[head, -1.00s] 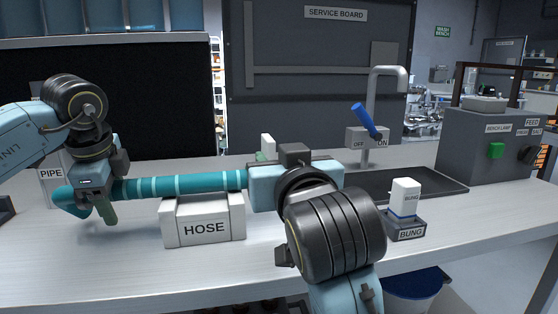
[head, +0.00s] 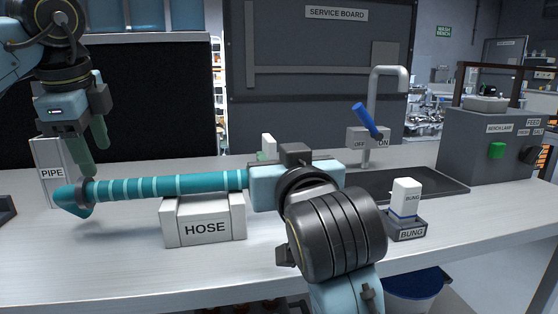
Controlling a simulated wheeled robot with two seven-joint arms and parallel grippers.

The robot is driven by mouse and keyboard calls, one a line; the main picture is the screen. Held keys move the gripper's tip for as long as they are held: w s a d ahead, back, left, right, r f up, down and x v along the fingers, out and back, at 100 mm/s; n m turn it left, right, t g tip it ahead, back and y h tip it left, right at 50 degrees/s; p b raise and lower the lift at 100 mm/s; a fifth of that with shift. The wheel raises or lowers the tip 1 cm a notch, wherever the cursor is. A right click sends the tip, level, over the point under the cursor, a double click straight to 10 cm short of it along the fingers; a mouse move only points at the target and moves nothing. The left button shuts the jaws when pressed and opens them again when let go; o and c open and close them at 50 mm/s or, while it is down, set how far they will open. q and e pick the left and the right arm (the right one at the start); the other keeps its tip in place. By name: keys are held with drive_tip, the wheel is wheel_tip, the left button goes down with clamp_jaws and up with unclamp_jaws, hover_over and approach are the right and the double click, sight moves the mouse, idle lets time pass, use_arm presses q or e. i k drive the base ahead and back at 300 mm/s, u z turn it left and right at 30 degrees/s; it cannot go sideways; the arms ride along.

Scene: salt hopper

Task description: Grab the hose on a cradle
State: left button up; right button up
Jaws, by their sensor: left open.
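The teal hose (head: 150,186) with light bands lies level across the top of the white cradle marked HOSE (head: 204,222). Its pointed dark-collared end is at the left, past the cradle. My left gripper (head: 92,160) is open, pointing down, above and behind the hose near that end, with nothing between its fingers. My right gripper (head: 256,184) is at the hose's right end, beside the cradle. Its fingers and that end of the hose are hidden by the gripper body, so its grip cannot be made out.
A white PIPE stand (head: 52,180) is behind on the left. A tap with a blue lever (head: 366,120) stands over a dark sink tray (head: 440,182). A white bung (head: 405,196) sits in its BUNG holder (head: 408,229). A grey control box (head: 490,150) is at the right.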

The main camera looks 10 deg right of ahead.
sight(207, 208)
drive_tip(key=u, duration=0.05)
drive_tip(key=k, duration=1)
drive_tip(key=z, duration=0.05)
